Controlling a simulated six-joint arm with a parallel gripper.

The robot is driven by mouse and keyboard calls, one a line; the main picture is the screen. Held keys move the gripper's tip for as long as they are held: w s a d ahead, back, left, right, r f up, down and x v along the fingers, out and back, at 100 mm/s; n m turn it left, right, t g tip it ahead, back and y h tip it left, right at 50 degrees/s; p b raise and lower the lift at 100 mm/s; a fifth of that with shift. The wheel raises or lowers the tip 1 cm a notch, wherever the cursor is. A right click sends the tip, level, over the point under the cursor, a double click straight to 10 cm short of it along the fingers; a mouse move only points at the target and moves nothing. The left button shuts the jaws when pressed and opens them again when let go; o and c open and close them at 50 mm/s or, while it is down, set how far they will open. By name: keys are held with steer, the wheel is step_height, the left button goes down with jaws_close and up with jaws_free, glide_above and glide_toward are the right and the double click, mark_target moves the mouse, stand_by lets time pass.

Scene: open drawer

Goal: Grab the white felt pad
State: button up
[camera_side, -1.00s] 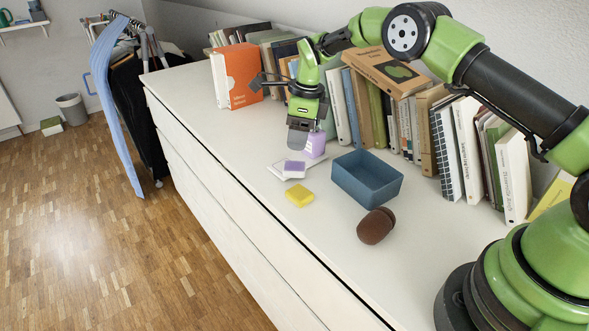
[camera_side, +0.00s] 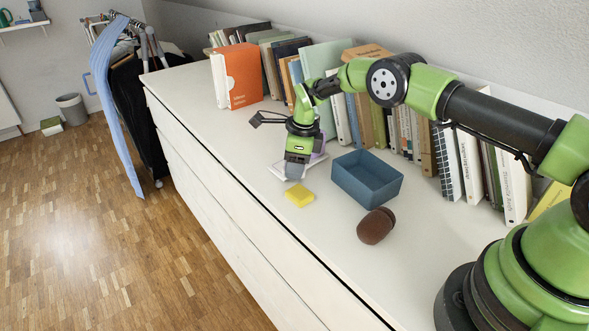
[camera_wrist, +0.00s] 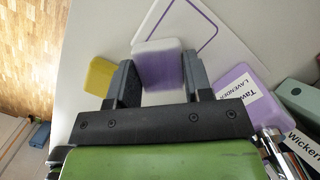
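The white felt pad (camera_wrist: 158,63), a small block with a white upper part and purple below, shows between the two fingers of my gripper (camera_wrist: 160,75) in the wrist view.
A yellow block (camera_side: 299,195) lies just in front of my gripper. A purple bottle labelled lavender (camera_wrist: 240,88) stands close behind. A blue open box (camera_side: 367,180) and a brown rounded object (camera_side: 376,226) are to the right. Books (camera_side: 395,130) line the wall.

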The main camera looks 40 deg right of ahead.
steer(key=shift+c, duration=1.4)
steer(key=shift+r, duration=0.1)
